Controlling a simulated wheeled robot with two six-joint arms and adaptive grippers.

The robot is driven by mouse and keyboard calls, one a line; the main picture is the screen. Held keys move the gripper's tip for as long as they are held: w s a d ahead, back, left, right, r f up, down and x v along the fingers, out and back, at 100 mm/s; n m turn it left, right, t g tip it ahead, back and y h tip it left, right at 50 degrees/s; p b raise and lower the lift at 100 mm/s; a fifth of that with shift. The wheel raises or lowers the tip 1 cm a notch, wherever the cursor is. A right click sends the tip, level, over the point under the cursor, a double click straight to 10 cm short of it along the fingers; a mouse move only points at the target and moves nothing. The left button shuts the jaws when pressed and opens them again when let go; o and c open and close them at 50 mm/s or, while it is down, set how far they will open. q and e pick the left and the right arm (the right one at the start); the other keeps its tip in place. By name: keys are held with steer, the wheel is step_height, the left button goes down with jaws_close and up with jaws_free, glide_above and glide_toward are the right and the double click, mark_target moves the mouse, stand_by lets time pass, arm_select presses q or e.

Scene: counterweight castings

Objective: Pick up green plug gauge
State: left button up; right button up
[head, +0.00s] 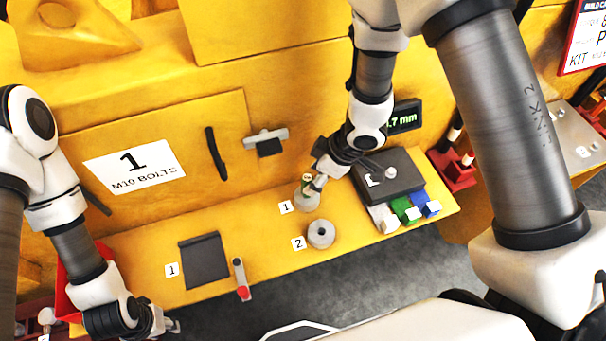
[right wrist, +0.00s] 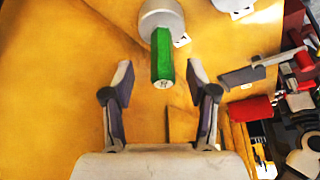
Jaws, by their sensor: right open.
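The green plug gauge (right wrist: 162,58) shows in the right wrist view as a green many-sided handle, its far end at a round grey casting (right wrist: 160,18). In the head view the gauge (head: 307,178) stands at the grey casting by label 1 (head: 307,199), partly hidden by my right gripper. My right gripper (head: 318,182) is open; in the right wrist view its fingers (right wrist: 160,90) are on either side of the handle's near end, apart from it. My left gripper (head: 174,326) is low at the left of the head view, its jaws too small to read.
A second grey casting (head: 320,234) with a hole stands by label 2. Green (head: 405,210), blue (head: 427,207) and white (head: 384,219) blocks sit beside a dark box (head: 385,176). A dark plate (head: 204,261) and a red-ended tool (head: 242,280) lie left on the yellow ledge.

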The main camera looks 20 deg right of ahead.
steer(key=shift+s+a+f+p, duration=0.4)
steer(key=shift+a+f, duration=0.15)
steer(key=shift+f, duration=0.25)
steer(key=f, duration=0.1)
steer(key=w+f, duration=0.2)
steer(key=shift+a+f, duration=0.25)
steer(key=shift+s+a+r, duration=0.1)
steer(key=shift+s+r, duration=0.1)
steer(key=shift+s, duration=0.1)
steer(key=c, duration=0.8)
jaws_close()
steer(key=shift+r, duration=0.1)
